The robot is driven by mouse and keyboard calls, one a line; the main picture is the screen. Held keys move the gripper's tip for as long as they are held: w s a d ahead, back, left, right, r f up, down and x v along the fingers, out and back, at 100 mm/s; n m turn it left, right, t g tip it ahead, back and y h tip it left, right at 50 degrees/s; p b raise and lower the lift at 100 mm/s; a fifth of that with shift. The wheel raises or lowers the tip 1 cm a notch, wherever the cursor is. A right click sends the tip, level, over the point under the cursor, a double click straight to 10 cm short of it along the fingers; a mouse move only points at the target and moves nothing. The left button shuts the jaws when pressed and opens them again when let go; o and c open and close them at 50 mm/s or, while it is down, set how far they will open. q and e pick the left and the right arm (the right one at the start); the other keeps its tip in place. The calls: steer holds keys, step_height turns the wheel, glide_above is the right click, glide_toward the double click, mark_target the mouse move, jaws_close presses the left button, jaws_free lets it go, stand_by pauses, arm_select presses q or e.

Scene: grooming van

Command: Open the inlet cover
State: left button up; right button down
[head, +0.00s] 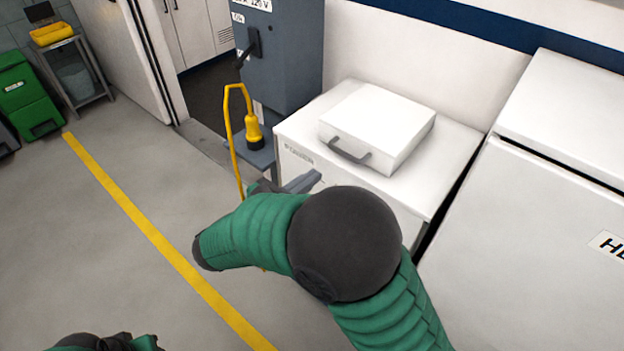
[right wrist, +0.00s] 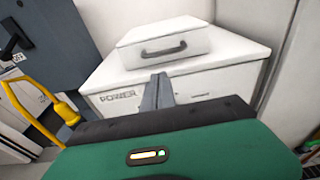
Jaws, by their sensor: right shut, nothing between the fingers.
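A white box-shaped cover (head: 378,122) with a dark grey handle (head: 349,151) on its front lies flat and closed on top of a white cabinet (head: 455,150). I take this to be the inlet cover; it also shows in the right wrist view (right wrist: 165,38). The cabinet front reads POWER in the right wrist view. My right gripper (head: 313,181) is shut and empty in front of the cabinet, below the handle and apart from it. Its grey fingers (right wrist: 158,88) point at the cabinet front. My right arm hides the cabinet's lower part. Only a bit of my left arm shows at the bottom left.
A large white unit (head: 540,220) stands on the right.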

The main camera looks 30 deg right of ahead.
mark_target(335, 163)
steer(key=x, duration=0.8)
steer(key=shift+s+d+f, duration=0.1)
steer(key=shift+d+f, duration=0.05)
steer(key=shift+d, duration=0.3)
steer(key=shift+a, duration=0.15)
